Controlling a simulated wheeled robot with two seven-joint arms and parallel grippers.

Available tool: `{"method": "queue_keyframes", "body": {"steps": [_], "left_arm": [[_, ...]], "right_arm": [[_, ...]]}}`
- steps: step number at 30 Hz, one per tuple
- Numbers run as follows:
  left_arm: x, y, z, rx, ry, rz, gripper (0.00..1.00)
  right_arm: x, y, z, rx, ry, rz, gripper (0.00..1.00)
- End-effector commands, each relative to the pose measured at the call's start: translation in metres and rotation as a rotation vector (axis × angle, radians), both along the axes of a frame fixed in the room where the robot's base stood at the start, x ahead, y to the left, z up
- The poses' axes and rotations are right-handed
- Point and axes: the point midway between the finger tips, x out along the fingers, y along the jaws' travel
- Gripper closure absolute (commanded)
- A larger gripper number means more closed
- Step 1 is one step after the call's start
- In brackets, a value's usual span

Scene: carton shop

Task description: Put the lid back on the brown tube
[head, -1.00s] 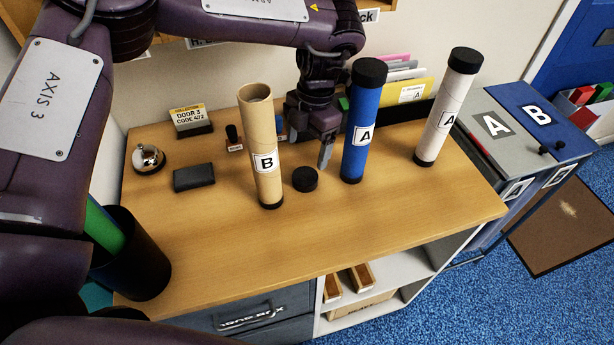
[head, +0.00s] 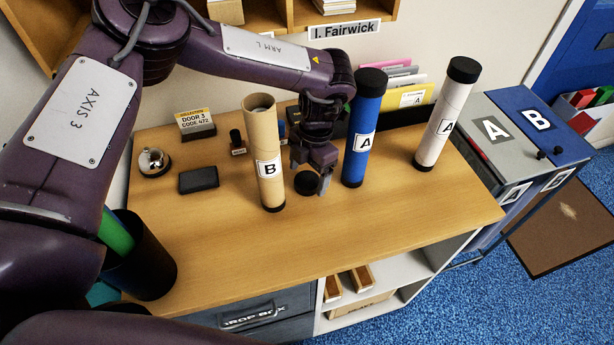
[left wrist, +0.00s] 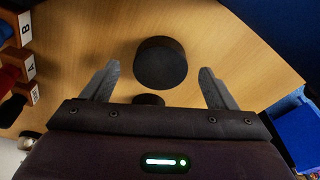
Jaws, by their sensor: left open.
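The brown tube (head: 266,150), marked B, stands upright on the desk with its top end open. The black lid (head: 307,183) lies flat on the desk just to its right. My left gripper (head: 311,173) is open and points down over the lid, its fingers spread to either side in the head view and partly covering it. In the left wrist view a round black piece, seemingly the lid (left wrist: 160,62), shows between and ahead of the open fingertips. A smaller dark piece is partly hidden by the gripper body; I cannot tell what it is. My right gripper is not in view.
A capped blue tube (head: 363,130) stands close right of my left gripper, and a capped white tube (head: 445,115) farther right. A bell (head: 153,161), black box (head: 199,179) and sign (head: 195,123) sit at the left. The desk's front is clear.

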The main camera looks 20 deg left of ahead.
Motion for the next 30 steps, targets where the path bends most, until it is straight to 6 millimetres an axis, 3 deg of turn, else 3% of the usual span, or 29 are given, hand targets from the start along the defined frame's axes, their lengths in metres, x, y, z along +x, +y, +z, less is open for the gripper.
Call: {"method": "queue_keyframes", "body": {"steps": [4, 14, 24, 30], "left_arm": [[-0.0013, 0.0010, -0.0094, 0.001, -0.001, 0.001, 0.20], [-0.0014, 0.0008, -0.0102, 0.000, -0.001, 0.000, 0.21], [-0.0013, 0.0007, -0.0100, -0.001, -0.001, 0.000, 0.66], [-0.0013, 0.0007, -0.0099, -0.001, -0.001, 0.000, 0.67]], "right_arm": [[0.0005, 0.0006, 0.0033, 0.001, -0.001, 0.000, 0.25], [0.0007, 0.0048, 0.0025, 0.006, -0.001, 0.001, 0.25], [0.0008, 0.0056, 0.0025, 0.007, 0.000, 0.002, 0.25], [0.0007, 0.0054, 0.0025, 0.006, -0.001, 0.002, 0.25]]}}
